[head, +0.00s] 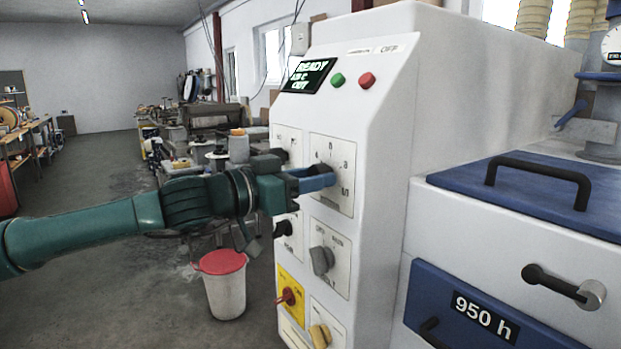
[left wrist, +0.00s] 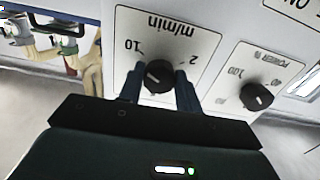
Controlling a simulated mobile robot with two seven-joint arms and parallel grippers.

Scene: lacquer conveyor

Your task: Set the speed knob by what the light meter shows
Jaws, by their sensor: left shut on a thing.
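The black speed knob (left wrist: 158,77) sits on a white plate marked "m/min", upside down in the left wrist view, with 10 at left and 2 at right. In the head view the dark knob (head: 327,171) is partly hidden by my gripper. My left gripper (head: 318,182) is at the machine's front panel, its blue fingers shut on the knob. In the left wrist view the gripper (left wrist: 159,88) has a finger on each side of it. No instrument is clearly readable as a light meter. My right gripper is not in view.
A display (head: 308,75) reads "READY" above smaller text. A green button (head: 337,80) and a red button (head: 367,80) are beside it. A grey knob (head: 322,260) is below. A black knob (left wrist: 257,96) marked "POWER %" is close beside my gripper. A red-lidded bin (head: 224,288) stands on the floor.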

